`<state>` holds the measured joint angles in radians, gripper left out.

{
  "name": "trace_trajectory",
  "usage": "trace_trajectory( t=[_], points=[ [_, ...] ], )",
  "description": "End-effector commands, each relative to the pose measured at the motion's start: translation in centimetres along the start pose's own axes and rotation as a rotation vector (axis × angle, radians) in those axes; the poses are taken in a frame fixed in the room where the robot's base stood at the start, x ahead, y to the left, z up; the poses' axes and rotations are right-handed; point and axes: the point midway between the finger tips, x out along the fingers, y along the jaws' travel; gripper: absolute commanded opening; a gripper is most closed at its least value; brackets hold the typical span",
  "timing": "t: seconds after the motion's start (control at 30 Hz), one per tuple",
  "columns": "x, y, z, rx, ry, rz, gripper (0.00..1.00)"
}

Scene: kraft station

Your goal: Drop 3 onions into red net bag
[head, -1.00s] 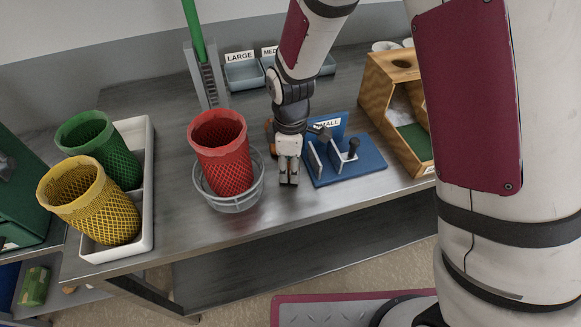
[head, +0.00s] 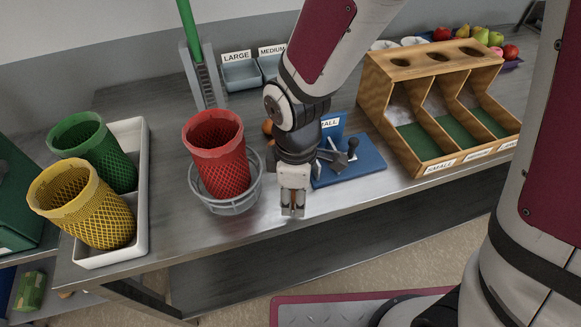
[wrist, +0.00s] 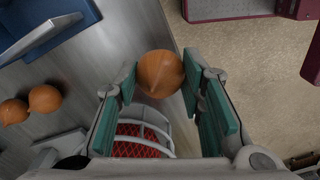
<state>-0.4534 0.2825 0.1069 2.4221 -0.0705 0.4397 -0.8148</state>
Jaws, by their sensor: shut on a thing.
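The red net bag (head: 217,155) stands open at the top inside a round grey wire holder (head: 230,207) on the steel table. My gripper (head: 293,208) points down just right of the bag, near the table's front edge. In the wrist view my gripper (wrist: 160,82) is shut on a brown onion (wrist: 160,72), which is hard to make out in the head view. Part of the red mesh and the holder's ring (wrist: 160,130) shows below it there. Two more onions (wrist: 44,98) (wrist: 12,112) lie on the table at left in the wrist view.
A blue stand (head: 350,168) with a label is right of my gripper, beside a wooden sorting box (head: 385,95). Green (head: 105,165) and yellow (head: 90,215) net bags stand in a white tray (head: 140,150) at left. Grey bins (head: 241,75) are behind.

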Motion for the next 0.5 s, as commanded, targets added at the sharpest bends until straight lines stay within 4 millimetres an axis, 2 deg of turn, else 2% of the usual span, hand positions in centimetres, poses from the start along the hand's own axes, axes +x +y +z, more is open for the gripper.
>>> trace_trajectory(
  t=[0.1, 0.2, 0.5],
  points=[
    [-0.2, -2.4, 0.6, -0.002, 0.0, 0.0, 0.11],
    [-0.4, -3.8, 0.8, -0.001, 0.0, 0.0, 0.11],
    [-0.5, -5.3, 1.2, 0.001, 0.001, 0.0, 0.11]
  ],
)
